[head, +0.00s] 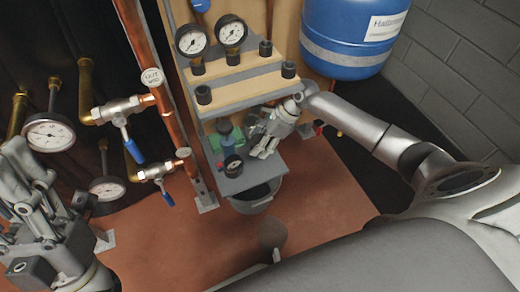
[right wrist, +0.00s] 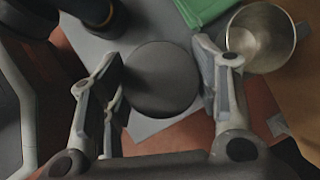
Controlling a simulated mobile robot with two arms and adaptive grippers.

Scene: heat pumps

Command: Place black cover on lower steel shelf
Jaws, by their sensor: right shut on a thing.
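The black cover (right wrist: 160,80) is a dark round disc between the two fingers of my right gripper (right wrist: 158,85) in the right wrist view. Both fingers close on its sides. The lower steel shelf (right wrist: 155,123) shows beneath it; I cannot tell whether they touch. In the head view my right gripper (head: 264,148) is at the right side of the lower steel shelf (head: 262,172), and the cover is hidden there. My left gripper (head: 22,165) is at the far left, away from the shelf; its finger opening is unclear.
A steel cup (right wrist: 262,38) shows beside my right fingers. Wooden shelves with black caps (head: 204,94) are above. A bucket (head: 246,204) stands below. Copper pipes (head: 168,105) rise at left.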

